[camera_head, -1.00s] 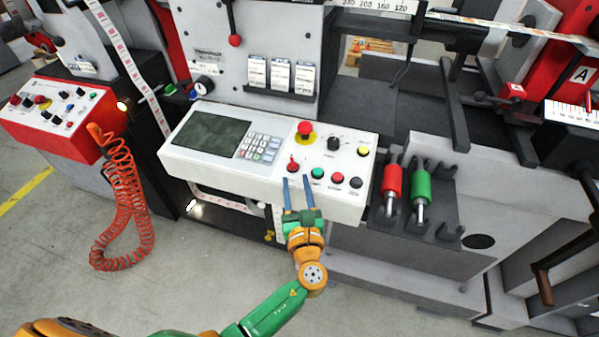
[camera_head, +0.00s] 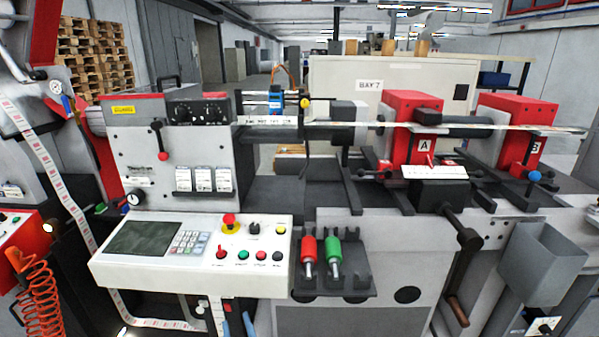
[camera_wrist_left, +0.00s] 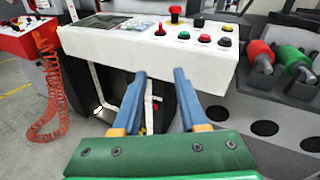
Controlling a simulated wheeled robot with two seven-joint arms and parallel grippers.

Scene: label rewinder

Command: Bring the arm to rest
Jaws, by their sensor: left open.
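My left gripper (camera_head: 238,322) shows only by its blue fingertips at the bottom edge of the head view, below the white control panel (camera_head: 130,272). The rest of my left arm is out of that view. In the left wrist view the gripper (camera_wrist_left: 160,92) has its two blue fingers apart with nothing between them. They point towards the front face of the control panel (camera_wrist_left: 105,45) and look clear of it. My right gripper is in neither view.
The panel carries a red emergency button (camera_head: 230,220) and several small knobs. A red-handled tool (camera_head: 309,250) and a green-handled tool (camera_head: 333,255) stand in a dark holder to its right. A coiled orange cable (camera_head: 40,300) hangs at the left.

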